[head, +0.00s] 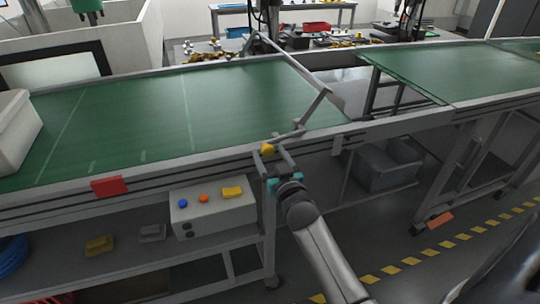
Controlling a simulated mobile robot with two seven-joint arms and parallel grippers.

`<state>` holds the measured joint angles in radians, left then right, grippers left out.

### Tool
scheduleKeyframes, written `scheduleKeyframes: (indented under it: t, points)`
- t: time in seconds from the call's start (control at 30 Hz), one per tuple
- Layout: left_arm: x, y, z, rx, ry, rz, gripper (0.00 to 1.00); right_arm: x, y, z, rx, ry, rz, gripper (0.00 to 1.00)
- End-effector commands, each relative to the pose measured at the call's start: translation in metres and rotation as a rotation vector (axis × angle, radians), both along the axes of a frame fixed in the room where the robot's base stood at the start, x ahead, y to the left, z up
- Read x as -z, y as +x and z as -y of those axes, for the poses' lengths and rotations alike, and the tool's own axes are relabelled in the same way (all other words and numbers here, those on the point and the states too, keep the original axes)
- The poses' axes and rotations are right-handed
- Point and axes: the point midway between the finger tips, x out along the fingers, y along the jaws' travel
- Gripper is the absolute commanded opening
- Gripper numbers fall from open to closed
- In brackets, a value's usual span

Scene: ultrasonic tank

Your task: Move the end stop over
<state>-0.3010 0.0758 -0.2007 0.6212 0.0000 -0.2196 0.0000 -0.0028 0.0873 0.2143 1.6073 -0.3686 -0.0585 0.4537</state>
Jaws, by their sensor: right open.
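The end stop appears to be a grey metal bar (302,70) lying slantwise across the green conveyor belt (150,112), close to the belt's right end. A jointed grey link runs from it down to the front rail, where a small yellow knob (267,149) sits. My right gripper (278,154) is at the front rail, with its fingers pointing up toward the rail beside the knob. It is open, and nothing shows held in it. Whether a finger touches the knob or link is unclear. My left gripper is not in view.
A gap (345,83) separates this belt from another green belt (480,75) at right. A red block (109,186) is on the front rail. A control box (212,209) with coloured buttons stands below. A grey bin (388,166) is under the gap. A pale box (14,130) stands far left.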

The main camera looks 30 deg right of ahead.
Motion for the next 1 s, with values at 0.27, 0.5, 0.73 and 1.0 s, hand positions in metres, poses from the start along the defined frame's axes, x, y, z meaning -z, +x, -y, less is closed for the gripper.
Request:
scheduleKeyframes:
  t: [0.27, 0.5, 0.73, 1.0]
  points:
    - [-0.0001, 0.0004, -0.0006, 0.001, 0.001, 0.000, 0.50, -0.0001, -0.0003, -0.0002, 0.000, 0.000, 0.000, 0.59]
    - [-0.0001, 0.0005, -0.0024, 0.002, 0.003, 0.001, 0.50, 0.0000, -0.0004, -0.0002, 0.000, 0.000, 0.000, 0.32]
    - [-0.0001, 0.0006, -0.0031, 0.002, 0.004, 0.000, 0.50, 0.0000, -0.0004, -0.0003, 0.000, 0.001, 0.000, 0.06]
    - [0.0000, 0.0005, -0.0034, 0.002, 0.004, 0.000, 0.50, 0.0001, -0.0004, -0.0003, 0.000, 0.001, 0.000, 0.00]
